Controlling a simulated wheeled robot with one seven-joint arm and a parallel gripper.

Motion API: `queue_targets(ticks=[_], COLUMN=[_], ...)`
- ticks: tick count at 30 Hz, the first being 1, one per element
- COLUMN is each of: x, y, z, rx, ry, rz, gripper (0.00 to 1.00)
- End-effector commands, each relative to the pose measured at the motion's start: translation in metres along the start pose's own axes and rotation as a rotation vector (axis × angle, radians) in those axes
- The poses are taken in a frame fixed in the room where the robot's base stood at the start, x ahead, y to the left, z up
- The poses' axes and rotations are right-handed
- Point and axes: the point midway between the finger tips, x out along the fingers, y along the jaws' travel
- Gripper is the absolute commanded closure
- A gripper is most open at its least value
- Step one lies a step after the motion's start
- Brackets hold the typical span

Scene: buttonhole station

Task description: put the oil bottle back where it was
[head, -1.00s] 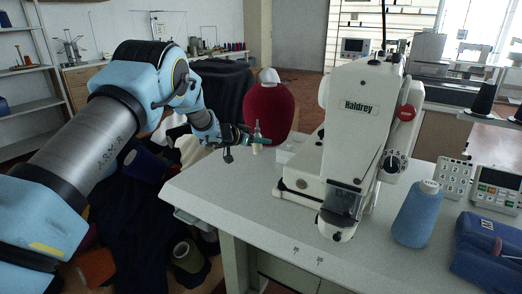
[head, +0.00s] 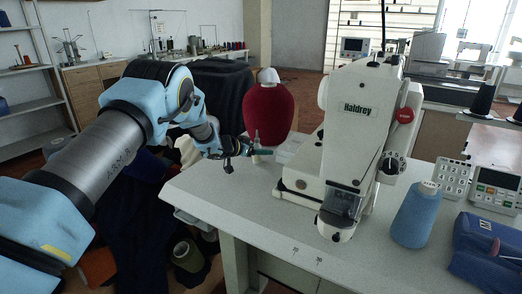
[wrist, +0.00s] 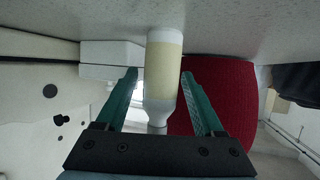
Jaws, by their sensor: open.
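The oil bottle (head: 257,140) is upright at the far left of the table, left of the sewing machine. In the wrist view, which looks upside down, the bottle (wrist: 164,70) shows a pale yellow body and a narrower neck; its base appears to rest on the table. My gripper (head: 256,152) is at the bottle, with its green fingers (wrist: 159,78) open on either side of it. A gap shows on the left side; on the right the finger is very near the bottle, and I cannot tell whether it touches. The nozzle is partly hidden behind my gripper in the wrist view.
A blue thread cone (head: 413,218) stands at right. The table's front left (head: 225,195) is clear.

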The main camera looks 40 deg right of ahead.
Motion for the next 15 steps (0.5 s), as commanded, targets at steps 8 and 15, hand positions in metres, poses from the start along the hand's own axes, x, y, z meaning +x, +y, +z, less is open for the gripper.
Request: queue_targets(ticks=[8, 15], x=[-0.006, -0.046], y=[-0.001, -0.002], z=[-0.001, -0.001], rx=[0.0, -0.002], ry=[0.001, 0.001], rz=[-0.001, -0.003], gripper=[0.3, 0.3])
